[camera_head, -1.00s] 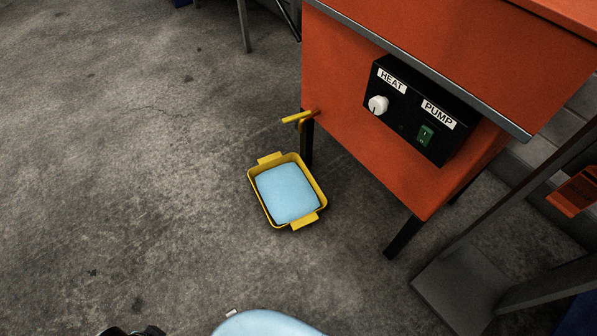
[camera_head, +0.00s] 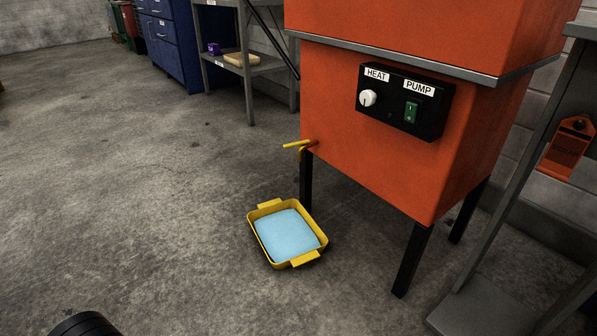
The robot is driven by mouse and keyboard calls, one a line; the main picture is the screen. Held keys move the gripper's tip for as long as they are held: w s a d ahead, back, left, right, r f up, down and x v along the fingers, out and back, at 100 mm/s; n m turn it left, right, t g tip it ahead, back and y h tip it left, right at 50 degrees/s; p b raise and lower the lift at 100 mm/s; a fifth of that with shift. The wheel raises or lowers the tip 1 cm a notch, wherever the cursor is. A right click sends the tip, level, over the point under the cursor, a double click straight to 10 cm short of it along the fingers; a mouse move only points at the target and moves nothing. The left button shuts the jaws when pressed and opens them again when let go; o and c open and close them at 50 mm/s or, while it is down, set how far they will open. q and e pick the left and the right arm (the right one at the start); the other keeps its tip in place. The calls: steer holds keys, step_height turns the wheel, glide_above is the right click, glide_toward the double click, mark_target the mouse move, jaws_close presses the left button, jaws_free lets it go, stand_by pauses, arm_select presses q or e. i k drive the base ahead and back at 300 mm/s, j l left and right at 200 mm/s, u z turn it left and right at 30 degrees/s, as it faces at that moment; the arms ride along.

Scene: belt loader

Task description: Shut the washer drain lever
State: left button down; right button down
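The orange washer (camera_head: 350,150) stands on black legs at the centre right. Its yellow drain lever (camera_head: 296,145) sticks out to the left from the lower left corner of the body, roughly level, with a short yellow spout (camera_head: 302,154) just below it. No stream of liquid can be made out under the spout. A yellow tray (camera_head: 308,259) with light blue liquid (camera_head: 286,234) stands on the floor below and in front of the lever. Neither gripper shows; a dark rounded shape at the lower left edge is too little to identify.
The washer's control box (camera_head: 404,101) has a white HEAT knob (camera_head: 368,98) and a green PUMP switch (camera_head: 411,112). A grey shelf (camera_head: 262,70) and blue cabinet (camera_head: 170,43) stand behind. A grey frame with an orange tag (camera_head: 567,150) is at right. The floor at left is clear.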

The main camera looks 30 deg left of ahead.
mark_target(307, 141)
steer(key=i+j+u, duration=0.6)
steer(key=i+l, duration=0.1)
steer(key=l, duration=0.25)
steer(key=i+l, duration=0.15)
steer(key=l, duration=0.25)
steer(key=i+l+z, duration=0.1)
steer(key=l, duration=0.25)
steer(key=i+l, duration=0.15)
steer(key=l, duration=0.2)
